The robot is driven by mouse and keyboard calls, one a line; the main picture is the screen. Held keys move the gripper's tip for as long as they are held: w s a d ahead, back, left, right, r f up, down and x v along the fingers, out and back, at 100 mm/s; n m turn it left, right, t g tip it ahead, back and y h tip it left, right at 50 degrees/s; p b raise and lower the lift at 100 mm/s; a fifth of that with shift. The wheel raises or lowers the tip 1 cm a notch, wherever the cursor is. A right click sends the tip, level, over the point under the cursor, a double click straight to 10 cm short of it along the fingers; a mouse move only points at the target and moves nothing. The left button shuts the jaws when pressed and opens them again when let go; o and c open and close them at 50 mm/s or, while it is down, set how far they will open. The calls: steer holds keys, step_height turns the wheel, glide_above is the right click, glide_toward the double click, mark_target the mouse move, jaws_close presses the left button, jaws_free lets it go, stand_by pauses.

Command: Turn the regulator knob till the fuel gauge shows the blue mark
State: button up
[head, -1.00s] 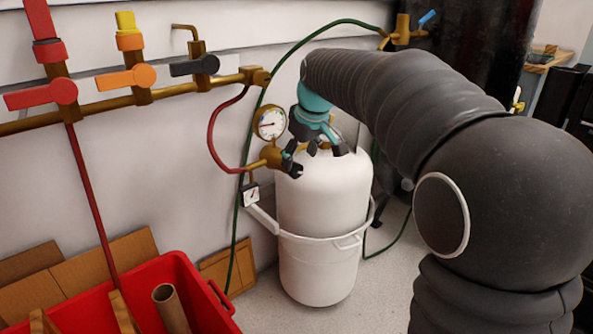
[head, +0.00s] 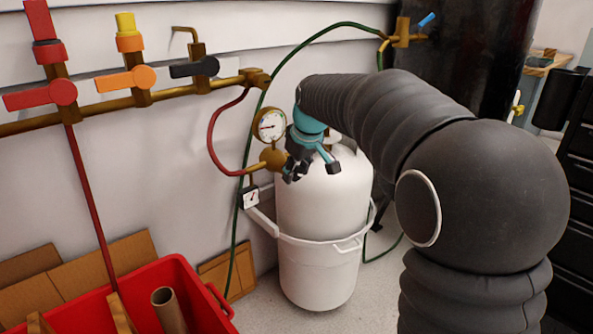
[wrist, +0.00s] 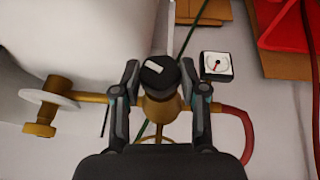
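The regulator knob (wrist: 158,72) is black with a white bar on its face, on a brass regulator body (wrist: 160,108). My gripper (wrist: 159,68) is open, with one finger on each side of the knob; I cannot tell whether either finger touches it. In the head view my gripper (head: 296,168) hides the knob, beside the brass regulator (head: 271,159). The round gauge (head: 271,125) with coloured marks stands above the regulator; its needle and marks are too small to read surely. A small square dial (head: 250,197) hangs below; it also shows in the wrist view (wrist: 216,66).
The white gas tank (head: 322,215) stands right of the regulator, held by a bracket. A red hose (head: 211,135) and a green hose (head: 238,225) run close by. A brass pipe with valves (head: 120,101) runs along the wall. A red crate (head: 120,305) stands at lower left.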

steer(key=shift+d+r+g+y+p, duration=0.2)
steer(key=shift+g+y+p, duration=0.3)
steer(key=shift+p, duration=0.9)
steer(key=shift+w+f+m+g+y+p, duration=0.1)
steer(key=shift+m+g+y+p, duration=0.25)
steer(key=shift+y+p, duration=0.3)
steer(key=shift+w+f+m+g+y+p, duration=0.15)
steer(key=shift+g+y+p, duration=0.3)
steer(key=shift+y, duration=0.4)
steer(key=shift+s, duration=0.1)
steer(key=o, duration=1.1)
steer(key=shift+o, duration=0.2)
steer(key=shift+r, duration=0.1)
steer(key=v, duration=1.2)
